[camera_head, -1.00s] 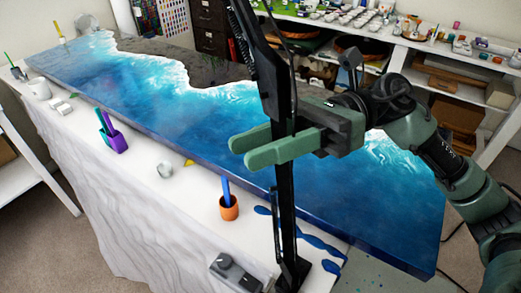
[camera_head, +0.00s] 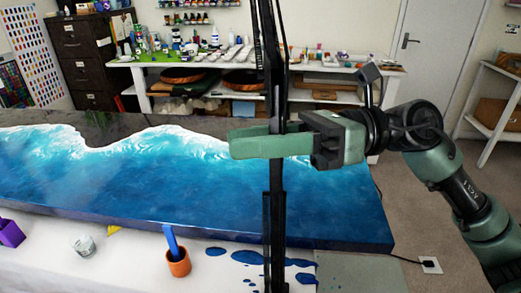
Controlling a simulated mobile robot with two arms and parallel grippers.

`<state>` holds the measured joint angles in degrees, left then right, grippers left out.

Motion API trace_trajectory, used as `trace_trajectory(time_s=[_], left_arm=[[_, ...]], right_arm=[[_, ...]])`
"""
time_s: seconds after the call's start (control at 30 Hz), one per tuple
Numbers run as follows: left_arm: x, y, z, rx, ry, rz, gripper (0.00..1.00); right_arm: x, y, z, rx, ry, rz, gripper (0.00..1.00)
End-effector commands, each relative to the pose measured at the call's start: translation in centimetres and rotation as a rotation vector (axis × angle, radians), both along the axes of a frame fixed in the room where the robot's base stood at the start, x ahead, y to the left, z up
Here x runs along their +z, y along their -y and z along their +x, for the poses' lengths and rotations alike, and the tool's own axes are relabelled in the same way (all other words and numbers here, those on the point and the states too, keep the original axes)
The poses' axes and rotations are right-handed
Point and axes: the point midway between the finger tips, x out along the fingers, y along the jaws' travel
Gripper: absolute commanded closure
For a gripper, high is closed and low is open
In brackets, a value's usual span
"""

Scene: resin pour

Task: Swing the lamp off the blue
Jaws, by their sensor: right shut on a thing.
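The lamp (camera_head: 275,215) is a tall black jointed arm that stands upright at the table's near edge and runs out of the top of the picture. Its head is out of view. My right gripper (camera_head: 258,146) comes in from the right, its green fingers shut on the lamp's arm at mid-height. The blue (camera_head: 160,185) is a glossy resin slab with white wave lines. It lies behind the lamp, and the lamp's arm crosses in front of it. My left gripper is not in view.
On the white cover at the near edge stand a terracotta cup (camera_head: 178,263) with a blue stick, a clear cup (camera_head: 84,246) and a purple holder (camera_head: 10,232). Blue spills (camera_head: 262,258) lie near the lamp. A shelf (camera_head: 350,75) with jars stands behind.

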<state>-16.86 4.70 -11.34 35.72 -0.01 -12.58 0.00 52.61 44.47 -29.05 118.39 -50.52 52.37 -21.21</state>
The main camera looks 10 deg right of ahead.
Motion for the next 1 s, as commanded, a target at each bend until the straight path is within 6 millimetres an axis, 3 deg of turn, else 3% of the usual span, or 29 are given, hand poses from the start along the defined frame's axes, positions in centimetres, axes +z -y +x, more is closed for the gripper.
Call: trace_trajectory(time_s=[0.2, 0.73, 0.77, 0.83, 1.0], left_arm=[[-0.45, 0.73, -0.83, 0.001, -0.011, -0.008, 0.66], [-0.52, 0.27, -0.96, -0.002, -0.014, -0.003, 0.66], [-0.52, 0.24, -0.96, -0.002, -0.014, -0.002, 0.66], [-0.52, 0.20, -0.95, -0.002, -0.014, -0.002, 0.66], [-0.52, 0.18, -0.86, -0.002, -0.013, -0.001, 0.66]], right_arm=[[0.07, 0.03, 0.24, -0.058, 0.002, 0.003, 1.00], [0.13, 0.06, 0.36, -0.079, 0.001, 0.002, 1.00], [0.13, 0.06, 0.36, -0.079, 0.001, 0.002, 0.64], [0.12, 0.06, 0.36, -0.079, 0.001, 0.002, 0.45], [0.06, 0.04, 0.33, -0.078, 0.000, 0.001, 0.45]])
